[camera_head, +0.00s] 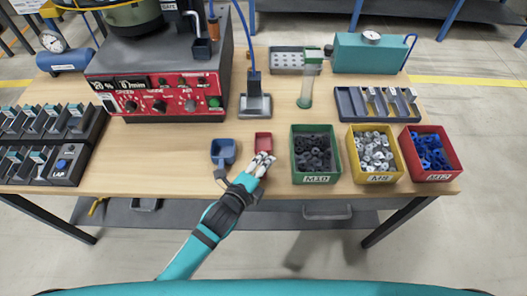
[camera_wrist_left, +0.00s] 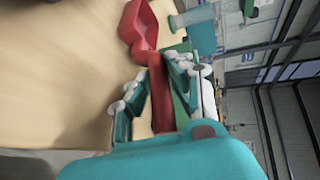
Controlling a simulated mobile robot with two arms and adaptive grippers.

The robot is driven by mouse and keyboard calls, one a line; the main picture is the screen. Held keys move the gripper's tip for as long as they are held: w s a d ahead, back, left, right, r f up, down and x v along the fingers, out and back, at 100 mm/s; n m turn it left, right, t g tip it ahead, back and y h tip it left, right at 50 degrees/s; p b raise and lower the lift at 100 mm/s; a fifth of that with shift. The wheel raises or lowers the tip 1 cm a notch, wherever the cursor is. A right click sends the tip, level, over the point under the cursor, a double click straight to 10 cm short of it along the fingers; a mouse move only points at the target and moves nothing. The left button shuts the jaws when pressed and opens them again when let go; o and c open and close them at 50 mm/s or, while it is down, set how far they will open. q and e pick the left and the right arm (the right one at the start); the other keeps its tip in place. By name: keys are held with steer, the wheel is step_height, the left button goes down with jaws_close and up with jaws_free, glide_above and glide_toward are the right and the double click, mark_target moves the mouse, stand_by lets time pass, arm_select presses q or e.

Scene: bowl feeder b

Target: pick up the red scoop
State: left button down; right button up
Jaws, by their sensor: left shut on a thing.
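The red scoop (camera_head: 263,139) is near the table's front edge, between the blue scoop and the black-nut bin. My left gripper (camera_head: 262,163) is shut on its handle from the front side. In the left wrist view the red scoop (camera_wrist_left: 140,24) shows its bowl beyond the fingers, with the handle running back between the two fingers of the left gripper (camera_wrist_left: 152,88). Part of the handle is hidden by the fingers in the head view. I cannot tell whether the scoop touches the table. My right gripper is not in view.
A blue scoop (camera_head: 223,152) lies just left of the gripper. A green bin (camera_head: 293,160) stands close on the right, then a yellow bin (camera_head: 352,160) and a red bin (camera_head: 408,160). The red feeder control box (camera_head: 165,82) and a grey stand (camera_head: 255,105) are behind.

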arm_select(q)
steer(key=shift+r, duration=0.1)
steer(key=shift+r, duration=0.55)
step_height(320, 180, up, 2)
steer(key=shift+r, duration=0.15)
steer(key=s+a+r+b, duration=0.1)
steer(key=s+a+b, duration=0.1)
steer(key=s, duration=1.4)
steer(key=shift+a+r, duration=0.15)
steer(key=shift+r, duration=0.1)
steer(key=shift+w, duration=0.1)
